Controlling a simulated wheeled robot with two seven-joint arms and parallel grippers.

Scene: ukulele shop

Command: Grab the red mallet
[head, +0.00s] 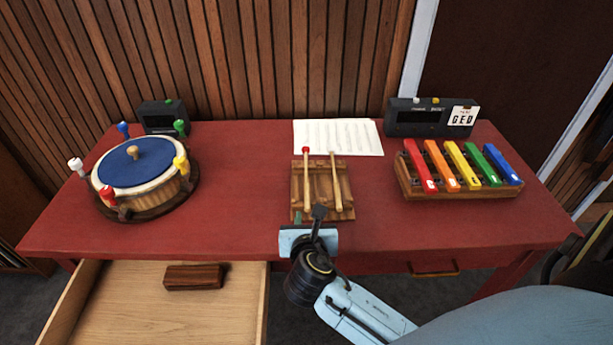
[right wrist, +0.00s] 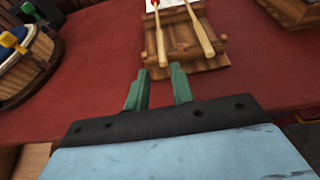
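The red mallet (head: 306,178) has a red head and a pale wooden stick. It lies on the left side of a wooden rack (head: 324,192) in the middle of the red table. A second mallet (head: 336,183) with a plain head lies to its right on the same rack. My right gripper (head: 308,216) is at the front edge of the rack. In the right wrist view its two green fingers (right wrist: 158,88) are apart with nothing between them, short of the rack (right wrist: 185,50) and the red mallet (right wrist: 161,35). My left gripper is not in view.
A blue-topped drum (head: 135,163) with coloured pegs stands at the left. A rainbow xylophone (head: 458,165) stands at the right. A music sheet (head: 338,136) lies behind the rack. An open drawer (head: 180,310) with a brown block (head: 195,277) juts out at front left.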

